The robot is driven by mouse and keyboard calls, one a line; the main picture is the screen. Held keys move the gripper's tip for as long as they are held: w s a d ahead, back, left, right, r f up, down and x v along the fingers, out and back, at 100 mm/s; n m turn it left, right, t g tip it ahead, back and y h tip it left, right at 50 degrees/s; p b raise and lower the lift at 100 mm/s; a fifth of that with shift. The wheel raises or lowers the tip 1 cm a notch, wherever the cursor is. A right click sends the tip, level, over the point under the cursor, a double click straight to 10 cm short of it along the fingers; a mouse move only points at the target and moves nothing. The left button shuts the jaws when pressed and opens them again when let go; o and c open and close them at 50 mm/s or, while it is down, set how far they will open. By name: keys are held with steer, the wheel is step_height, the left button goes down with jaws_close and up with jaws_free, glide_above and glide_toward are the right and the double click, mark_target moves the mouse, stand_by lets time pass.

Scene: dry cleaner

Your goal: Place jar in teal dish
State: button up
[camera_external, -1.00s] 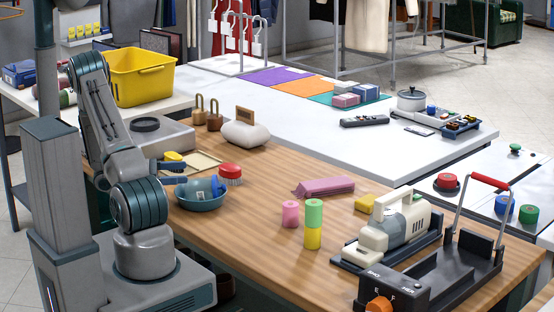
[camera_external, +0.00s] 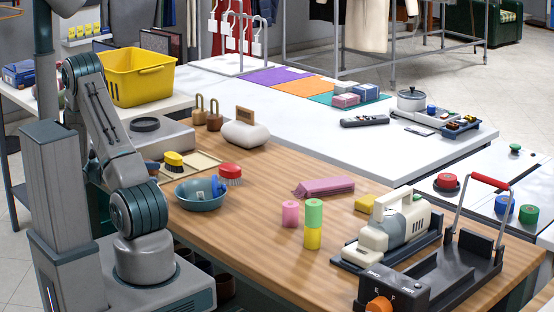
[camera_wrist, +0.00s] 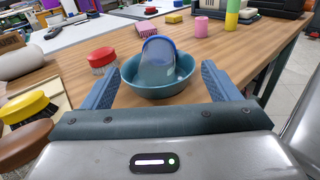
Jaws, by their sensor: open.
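The jar is a bluish, see-through piece with a darker blue rim or lid. In the wrist view the jar (camera_wrist: 157,66) stands tilted inside the teal dish (camera_wrist: 150,92), partly above its rim. In the external view the jar (camera_external: 215,187) also shows in the teal dish (camera_external: 200,203) on the wooden counter. My gripper (camera_wrist: 160,70) is open, its blue fingers apart on either side of the picture with the dish and jar ahead between them. Nothing is held. In the external view my arm mostly hides the gripper.
A red-topped brush (camera_external: 230,172) stands close behind the dish. A yellow brush (camera_external: 173,160) lies by a tan tray (camera_external: 203,160) to the left. Pink (camera_external: 290,213) and green-and-yellow (camera_external: 313,225) cylinders stand right. Bare counter lies between them and the dish.

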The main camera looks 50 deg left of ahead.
steer(key=w+d+r+m+g+y, duration=0.1)
steer(key=w+d+r+m+g, duration=0.1)
steer(key=d+m+g, duration=0.55)
steer(key=w+d+r+m+g, duration=0.3)
steer(key=d+m+g, duration=0.2)
steer(key=d, duration=0.6)
steer(key=s+d+r+m+t+y, duration=0.1)
steer(key=s+d+r+m+y, duration=0.2)
steer(key=d+r+m+y, duration=0.3)
steer(key=d+m+y, duration=0.3)
steer(key=d+m, duration=0.3)
steer(key=m, duration=0.3)
steer(key=shift+r+m+y, duration=0.15)
steer(key=shift+m+y, duration=0.2)
steer(key=shift+y, duration=0.05)
